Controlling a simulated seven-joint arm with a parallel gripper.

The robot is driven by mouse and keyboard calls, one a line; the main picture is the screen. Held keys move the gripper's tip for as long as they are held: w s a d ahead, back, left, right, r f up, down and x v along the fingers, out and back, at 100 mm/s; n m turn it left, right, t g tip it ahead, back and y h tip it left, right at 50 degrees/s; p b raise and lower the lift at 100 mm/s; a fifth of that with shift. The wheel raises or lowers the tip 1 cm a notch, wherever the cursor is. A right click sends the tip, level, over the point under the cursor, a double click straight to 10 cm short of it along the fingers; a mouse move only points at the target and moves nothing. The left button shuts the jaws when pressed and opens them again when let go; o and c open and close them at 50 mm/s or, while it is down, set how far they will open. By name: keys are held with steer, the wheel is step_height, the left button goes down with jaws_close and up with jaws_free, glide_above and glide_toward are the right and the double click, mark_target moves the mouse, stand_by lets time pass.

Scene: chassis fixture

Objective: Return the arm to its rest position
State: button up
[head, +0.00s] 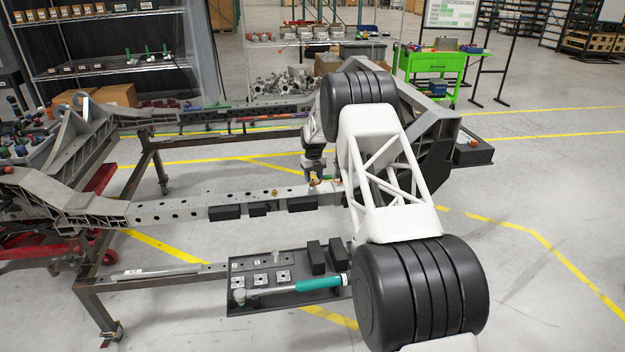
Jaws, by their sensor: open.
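My arm reaches forward from the lower right of the head view, with a white lattice link between large black joints. My gripper (314,182) is small in the picture, pointing down just above the grey perforated chassis rail (165,211), near the rail's right visible part. It is open, and I see nothing held in it. A small orange-brown piece shows at the fingertips; I cannot tell whether it is touching them. My forearm hides the right end of the rail and part of the fixture behind it.
Black blocks (225,212) sit along the rail's near side. A dark tray (238,305) in front holds a teal-handled tool (300,286), small metal plates and black blocks. Large grey chassis brackets (430,150) stand close behind my arm. The floor at right is clear.

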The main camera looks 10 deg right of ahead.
steer(key=shift+r, duration=0.4)
steer(key=shift+w+a, duration=0.1)
steer(key=n, duration=0.6)
steer(key=shift+r, duration=0.1)
steer(key=n, duration=0.4)
steer(key=shift+n, duration=2.4)
steer(key=shift+w, duration=0.1)
